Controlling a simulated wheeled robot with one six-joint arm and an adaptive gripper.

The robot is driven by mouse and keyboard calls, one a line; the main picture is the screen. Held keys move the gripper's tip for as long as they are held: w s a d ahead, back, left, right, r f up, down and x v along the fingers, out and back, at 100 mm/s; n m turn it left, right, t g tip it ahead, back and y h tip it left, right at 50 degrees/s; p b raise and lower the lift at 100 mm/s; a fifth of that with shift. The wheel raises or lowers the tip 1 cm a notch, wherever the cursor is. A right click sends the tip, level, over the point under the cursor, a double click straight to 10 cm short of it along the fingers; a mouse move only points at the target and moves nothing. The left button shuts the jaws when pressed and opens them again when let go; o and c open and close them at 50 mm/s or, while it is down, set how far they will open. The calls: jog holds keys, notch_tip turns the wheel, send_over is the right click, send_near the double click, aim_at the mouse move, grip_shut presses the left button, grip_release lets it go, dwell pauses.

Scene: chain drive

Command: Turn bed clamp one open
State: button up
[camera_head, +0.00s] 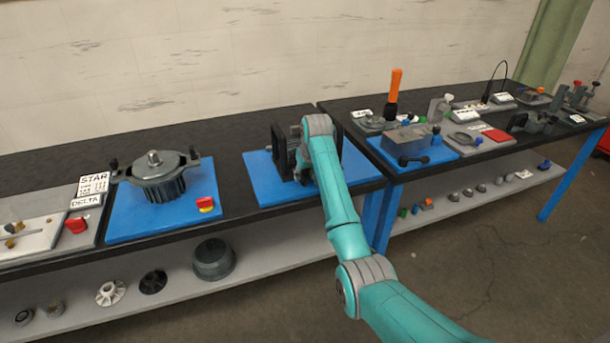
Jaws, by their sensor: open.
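A dark fixture with an upright black frame (279,150) stands on a blue plate (262,189) near the middle of the bench. My arm reaches over the plate, and its grey wrist (318,126) covers much of the fixture. My gripper (296,160) is mostly hidden among dark parts beside the wrist. Its jaws are open. I cannot tell whether it touches the fixture. No part can be made out surely as bed clamp one, and its position cannot be read.
Left, a round dark housing (163,180) sits on another blue plate. Right, a grey block (405,139), an orange handle (395,85) and several small fixtures crowd the bench. The lower shelf (178,291) holds loose round parts. Bare blue plate shows right of my wrist.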

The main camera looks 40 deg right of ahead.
jog(key=shift+f, duration=0.1)
grip_shut()
jog(key=shift+m, duration=0.3)
jog(key=m, duration=0.1)
jog(key=m+h, duration=0.1)
jog(key=m, duration=0.1)
jog(key=shift+w+a+m+g+h, duration=0.15)
jog(key=shift+m+g+h, duration=0.15)
jog(key=m, duration=0.2)
jog(key=m+g+h, duration=0.1)
jog(key=m, duration=0.1)
jog(key=shift+w+a+m, duration=0.15)
jog(key=shift+m, duration=0.15)
jog(key=m+g, duration=0.1)
jog(key=m, duration=0.1)
jog(key=m+g, duration=0.1)
jog(key=m, duration=0.1)
jog(key=shift+w+h, duration=0.2)
jog(key=shift+h, duration=0.1)
jog(key=m+g, duration=0.1)
jog(key=m, duration=0.4)
jog(key=shift+w+g, duration=0.15)
jog(key=shift+g, duration=0.25)
